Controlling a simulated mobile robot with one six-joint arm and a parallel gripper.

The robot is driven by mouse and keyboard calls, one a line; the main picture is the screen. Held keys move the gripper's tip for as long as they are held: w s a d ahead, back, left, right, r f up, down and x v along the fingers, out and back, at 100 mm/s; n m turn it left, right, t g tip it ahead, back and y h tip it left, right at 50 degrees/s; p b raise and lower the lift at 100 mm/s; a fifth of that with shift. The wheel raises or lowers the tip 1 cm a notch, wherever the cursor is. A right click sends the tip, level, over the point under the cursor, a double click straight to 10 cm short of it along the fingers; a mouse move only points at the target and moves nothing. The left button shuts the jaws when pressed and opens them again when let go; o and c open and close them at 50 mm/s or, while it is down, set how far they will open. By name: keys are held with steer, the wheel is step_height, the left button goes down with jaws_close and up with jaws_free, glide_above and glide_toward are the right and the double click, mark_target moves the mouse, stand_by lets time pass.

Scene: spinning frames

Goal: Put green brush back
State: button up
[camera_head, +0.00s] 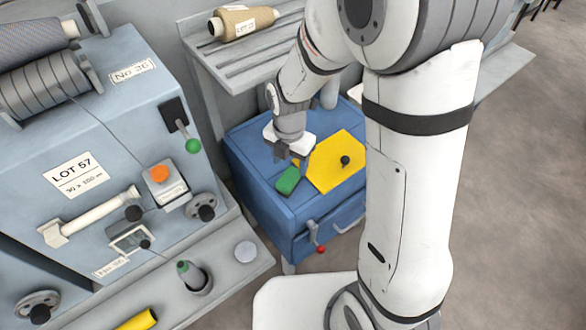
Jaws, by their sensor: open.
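A green block-shaped thing, likely the green brush (289,180), lies on top of the blue cabinet (254,157), left of a yellow plate. My gripper (296,160) points down just above and behind it, and the jaws are open. The fingertips are small in the picture, and whether they touch the brush I cannot tell. A small yellow-orange bit shows by the fingertips; what it belongs to is unclear.
A yellow plate (335,170) with a black knob lies beside the brush. A grey shelf (240,58) with a thread cone (243,23) overhangs behind. The machine (115,150) stands left. Its ledge holds a cup with a green-topped thing (184,268) and a yellow roll (138,320).

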mark_target(290, 175)
steer(key=s+d+r+m+t, duration=0.1)
steer(key=s+d+r+m, duration=0.5)
steer(key=m, duration=0.8)
steer(key=s+d+r+m, duration=0.6)
steer(key=r+m, duration=0.3)
steer(key=m, duration=0.6)
steer(key=shift+s+d+t+p, duration=0.15)
steer(key=shift+d+t+p, duration=0.2)
steer(key=shift+d, duration=0.2)
steer(key=shift+r, duration=0.1)
